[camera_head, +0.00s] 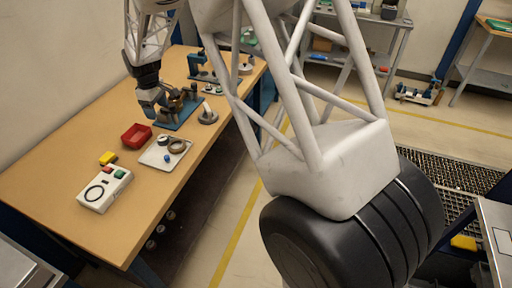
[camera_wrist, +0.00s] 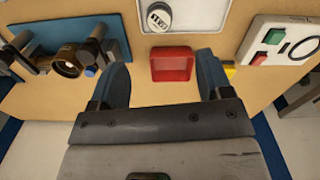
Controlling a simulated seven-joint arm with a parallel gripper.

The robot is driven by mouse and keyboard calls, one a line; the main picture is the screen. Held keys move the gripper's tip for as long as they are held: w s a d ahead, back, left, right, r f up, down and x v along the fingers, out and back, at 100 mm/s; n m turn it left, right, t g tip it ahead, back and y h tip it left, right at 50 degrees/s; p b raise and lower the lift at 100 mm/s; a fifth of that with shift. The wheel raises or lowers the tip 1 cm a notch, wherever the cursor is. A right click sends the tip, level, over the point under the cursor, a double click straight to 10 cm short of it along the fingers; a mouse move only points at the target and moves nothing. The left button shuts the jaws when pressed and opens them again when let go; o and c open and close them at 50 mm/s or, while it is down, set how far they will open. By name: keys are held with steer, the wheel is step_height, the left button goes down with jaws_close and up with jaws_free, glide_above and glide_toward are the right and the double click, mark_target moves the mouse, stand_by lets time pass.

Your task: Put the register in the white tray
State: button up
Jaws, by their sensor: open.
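A round register with a pale, marked face (camera_wrist: 160,17) lies on the white tray (camera_wrist: 208,20) at the top of the wrist view. In the head view my gripper (camera_head: 148,106) points down above the table, behind the tray and near the blue fixture. It is apart from the register.
A red bin (camera_head: 136,135) stands left of the tray. A blue fixture (camera_head: 178,112) with a brass part (camera_wrist: 68,66) is behind it. A white box with buttons (camera_head: 104,189) and a yellow block (camera_head: 107,158) are at the front left. The table's near end is clear.

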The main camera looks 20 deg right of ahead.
steer(key=s+d+r+m, duration=0.2)
steer(key=s+d+r, duration=0.25)
steer(key=s, duration=0.25)
steer(key=s+d+r+m+t, duration=0.1)
steer(key=s+d+r, duration=0.2)
steer(key=s+r, duration=0.3)
steer(key=s+d+r+m, duration=0.2)
steer(key=s+d+r, duration=0.15)
steer(key=s, duration=0.55)
steer(key=s+d+m, duration=0.3)
steer(key=s, duration=1)
steer(key=s+d+r+m+t, duration=0.1)
steer(key=s+d+m, duration=0.1)
steer(key=s, duration=1.1)
steer(key=shift+s+d+r+m, duration=0.2)
steer(key=shift+d+m, duration=0.2)
steer(key=shift+d, duration=0.2)
